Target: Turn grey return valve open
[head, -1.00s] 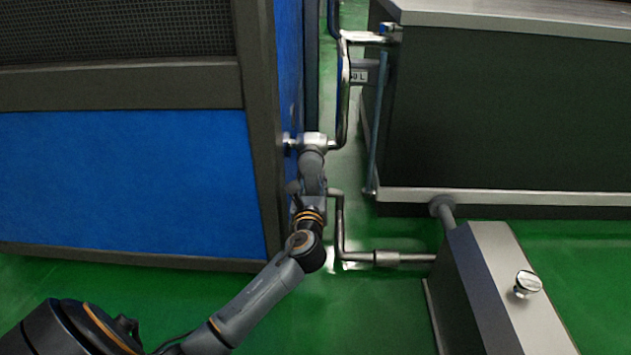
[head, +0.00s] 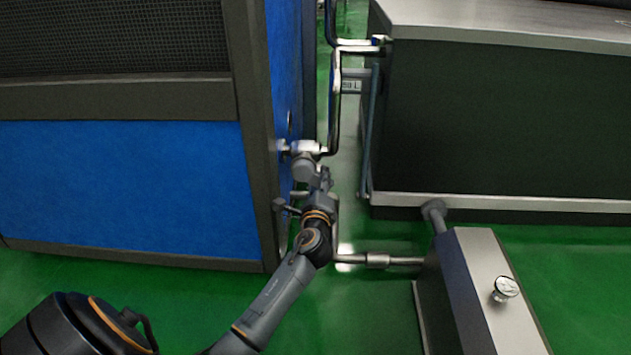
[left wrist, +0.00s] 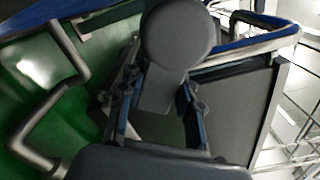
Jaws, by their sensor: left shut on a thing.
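The grey return valve (head: 304,166) sits on a silver pipe fitting at the right side of the blue cabinet. My left gripper (head: 322,183) is at the valve's lever, just below and right of its round hub. In the left wrist view, the round grey hub (left wrist: 178,38) is at the top, and its flat lever (left wrist: 158,92) extends down between the two fingers of my left gripper (left wrist: 160,84). The gripper is shut on this lever. The lever's far end is hidden behind the gripper body. My right gripper is not in view.
The blue cabinet (head: 120,180) stands close on the left of the arm. Silver pipes (head: 375,260) run right to a metal box (head: 480,290) with a knob (head: 505,288). A dark tank (head: 500,120) stands behind. Green floor is clear in front.

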